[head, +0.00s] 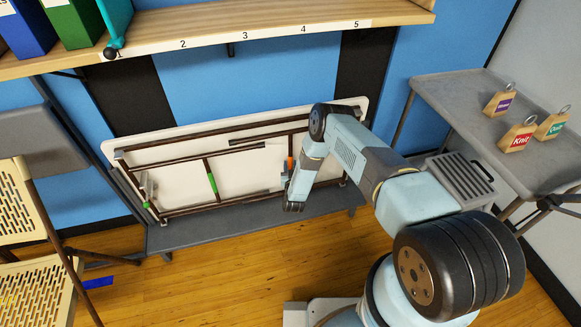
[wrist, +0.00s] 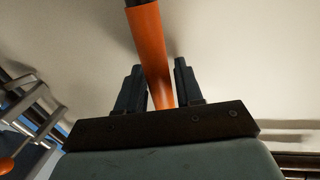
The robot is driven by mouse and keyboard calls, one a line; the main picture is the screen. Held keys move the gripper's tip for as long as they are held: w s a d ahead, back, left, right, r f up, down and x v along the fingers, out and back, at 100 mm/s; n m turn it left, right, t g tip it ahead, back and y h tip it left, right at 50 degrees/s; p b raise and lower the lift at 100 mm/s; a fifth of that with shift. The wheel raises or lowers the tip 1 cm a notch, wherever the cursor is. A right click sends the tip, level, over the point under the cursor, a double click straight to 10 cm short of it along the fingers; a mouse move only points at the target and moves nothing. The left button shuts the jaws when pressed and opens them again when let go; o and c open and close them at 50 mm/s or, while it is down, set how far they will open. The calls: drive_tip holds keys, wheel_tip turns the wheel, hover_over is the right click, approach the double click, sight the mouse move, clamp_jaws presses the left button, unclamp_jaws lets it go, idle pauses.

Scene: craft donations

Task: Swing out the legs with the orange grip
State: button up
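A white folding table (head: 235,152) stands on its long edge with its underside facing me. Its brown leg frames (head: 170,150) lie folded flat against it. The orange grip (head: 291,163) is on the right part of the underside; it also shows as an orange sleeve on a dark bar in the wrist view (wrist: 150,45). The finger contact faces are hidden.
A green grip (head: 212,184) marks the left legs. The table rests on a low grey bench (head: 260,222). A shelf (head: 240,25) hangs above. A grey side table (head: 470,90) with tagged weights stands at right, a slatted chair (head: 22,200) at left. Wooden floor is free in front.

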clamp_jaws()
idle(0.3)
